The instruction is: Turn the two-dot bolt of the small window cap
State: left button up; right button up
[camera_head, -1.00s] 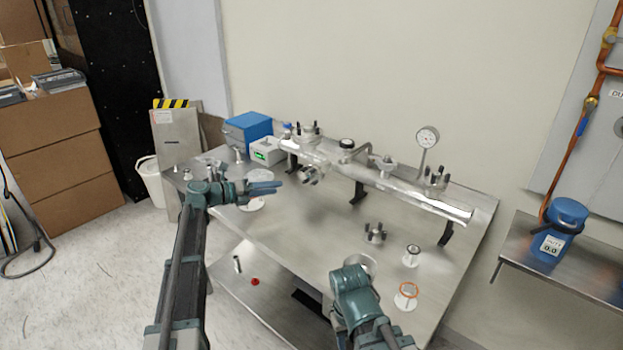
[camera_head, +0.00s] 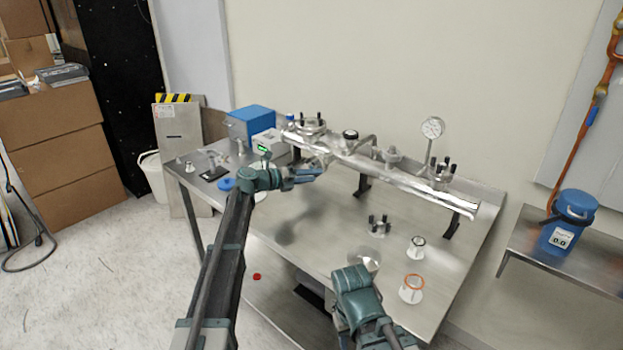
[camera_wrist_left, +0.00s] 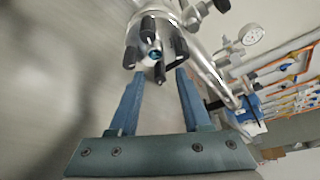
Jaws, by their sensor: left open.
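The small window cap (camera_wrist_left: 152,50) fills the top middle of the left wrist view. It has a small dark-blue window at its centre and several dark bolts around it. Bolt dots are too small to read, so I cannot tell which is the two-dot one. My left gripper (camera_wrist_left: 157,80) is open, its two blue fingers pointing at the cap, with the tips close to the lower bolts (camera_wrist_left: 160,72). Contact cannot be told. In the head view my left gripper (camera_head: 317,173) is at the chamber's front and largely covers the cap. My right gripper's fingers do not show.
The metal chamber tube (camera_head: 400,180) with a dial gauge (camera_head: 432,128) runs along the back of the steel table (camera_head: 310,240). A bolted fitting (camera_head: 379,226), a white cup (camera_head: 417,247) and an orange-ringed cup (camera_head: 411,289) stand at right. A blue box (camera_head: 251,122) is behind left.

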pick_arm(q)
jog(key=shift+w+d, duration=0.1)
jog(key=shift+d, duration=0.05)
grip_shut()
dwell(0.4)
jog(key=shift+r+m+y+p, duration=0.15)
jog(key=shift+m+y+p, duration=0.45)
jog(key=shift+m+p, duration=0.5)
jog(key=shift+d+m+t+y+p, duration=0.1)
jog(key=shift+m+t+y+p, duration=0.5)
jog(key=shift+m+y, duration=0.5)
jog(key=shift+m, duration=0.4)
grip_release()
jog(key=shift+s, duration=0.2)
